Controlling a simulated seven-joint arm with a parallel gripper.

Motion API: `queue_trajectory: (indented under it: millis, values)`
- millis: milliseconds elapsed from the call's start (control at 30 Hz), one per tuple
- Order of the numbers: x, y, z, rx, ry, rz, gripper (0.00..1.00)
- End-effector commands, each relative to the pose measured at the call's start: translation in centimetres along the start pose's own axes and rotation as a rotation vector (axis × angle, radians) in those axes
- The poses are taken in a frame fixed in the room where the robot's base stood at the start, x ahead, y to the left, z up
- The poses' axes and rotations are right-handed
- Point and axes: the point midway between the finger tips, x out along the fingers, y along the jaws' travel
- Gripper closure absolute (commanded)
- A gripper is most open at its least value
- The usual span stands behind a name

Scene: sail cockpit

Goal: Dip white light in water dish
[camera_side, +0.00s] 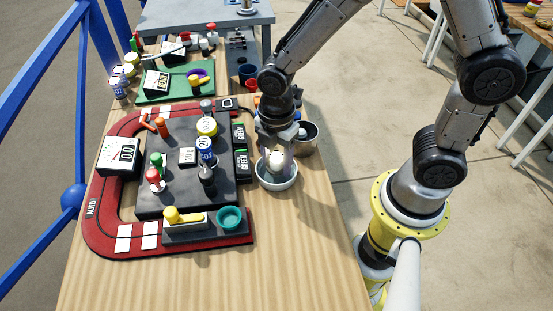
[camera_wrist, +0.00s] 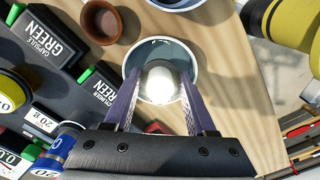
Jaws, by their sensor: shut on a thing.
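My gripper (camera_side: 276,158) points down over a white dish (camera_side: 293,181) near the table's right edge, beside the dark board. It is shut on a round white light (camera_side: 277,161), which also shows glowing between the two fingers in the wrist view (camera_wrist: 160,80). In the wrist view the dish (camera_wrist: 139,50) surrounds the light, and its rim passes behind the fingers. The light is at or just inside the dish's mouth. I cannot tell whether it touches the water, as the light and fingers hide the dish's middle.
Left of the dish is the dark board (camera_side: 180,188) with knobs, a blue can and a teal cup (camera_side: 230,218). Bare wood lies in front.

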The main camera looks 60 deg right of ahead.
Motion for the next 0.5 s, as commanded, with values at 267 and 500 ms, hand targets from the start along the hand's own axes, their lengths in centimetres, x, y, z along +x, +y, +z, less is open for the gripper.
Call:
queue_trajectory:
  millis: [267, 500]
  values:
    - [-0.01, 0.01, 0.0, 0.0, 0.0, 0.0, 0.98]
    - [-0.96, 0.09, -0.03, 0.0, 0.001, 0.003, 0.98]
